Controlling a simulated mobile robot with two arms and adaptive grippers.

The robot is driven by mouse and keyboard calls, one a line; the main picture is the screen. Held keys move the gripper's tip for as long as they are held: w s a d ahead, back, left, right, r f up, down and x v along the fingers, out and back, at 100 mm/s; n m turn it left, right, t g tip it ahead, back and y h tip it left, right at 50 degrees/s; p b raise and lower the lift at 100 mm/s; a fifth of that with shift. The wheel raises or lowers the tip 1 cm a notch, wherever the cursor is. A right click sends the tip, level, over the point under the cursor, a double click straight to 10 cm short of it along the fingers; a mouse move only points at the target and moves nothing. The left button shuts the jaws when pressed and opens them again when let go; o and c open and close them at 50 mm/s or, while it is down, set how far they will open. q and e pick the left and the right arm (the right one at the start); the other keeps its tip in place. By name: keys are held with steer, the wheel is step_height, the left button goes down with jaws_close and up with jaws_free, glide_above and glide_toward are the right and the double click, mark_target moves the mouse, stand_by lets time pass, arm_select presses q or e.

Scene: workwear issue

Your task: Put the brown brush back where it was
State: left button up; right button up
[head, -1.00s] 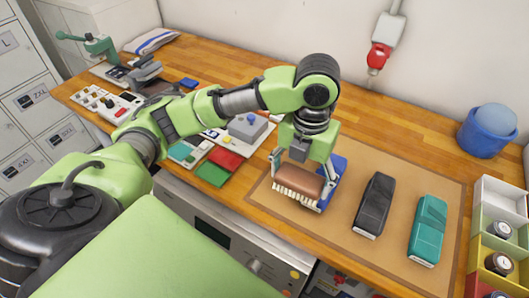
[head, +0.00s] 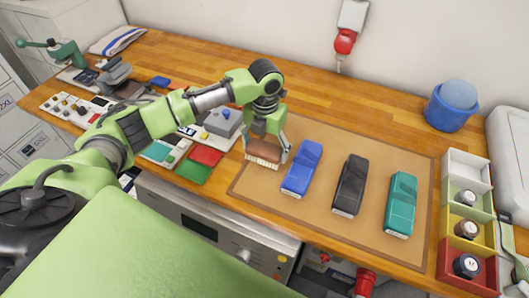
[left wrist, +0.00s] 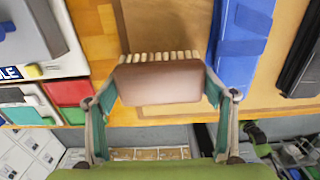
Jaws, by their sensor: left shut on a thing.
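The brown brush (head: 262,149), with a row of pale bristles, is held in my left gripper (head: 265,146) over the left part of the tan mat (head: 325,210). In the left wrist view the brush (left wrist: 160,83) lies crosswise between the two fingers of my left gripper (left wrist: 162,86), bristles toward the top of the picture. The blue brush (head: 302,168) lies on the mat just right of it, with a gap between them. I cannot tell whether the brown brush touches the mat.
A black brush (head: 350,186) and a teal brush (head: 401,204) lie on the mat further right. Red (head: 206,155) and green (head: 193,171) pads and a grey device (head: 223,122) are left of the gripper. Coloured bins (head: 470,215) stand at right.

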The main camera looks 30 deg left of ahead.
mark_target(265, 155)
arm_select(q)
steer(key=shift+w+a+f, duration=0.1)
steer(key=shift+f, duration=0.1)
step_height(265, 155, down, 3)
steer(key=shift+f+p, duration=0.1)
steer(key=shift+p, duration=0.35)
steer(key=shift+w, duration=0.1)
arm_select(e)
steer(key=shift+w+d+r, duration=0.1)
steer(key=shift+d+r, duration=0.15)
steer(key=shift+r, duration=0.2)
arm_select(q)
steer(key=shift+f, duration=0.15)
arm_select(e)
steer(key=shift+d, duration=0.15)
arm_select(q)
steer(key=o, duration=1.1)
steer(key=shift+o, duration=0.2)
step_height(265, 155, up, 12)
steer(key=b, duration=0.2)
steer(key=shift+b, duration=0.4)
arm_select(e)
steer(key=f, duration=0.2)
steer(key=shift+a+f, duration=0.2)
steer(key=shift+f, duration=0.15)
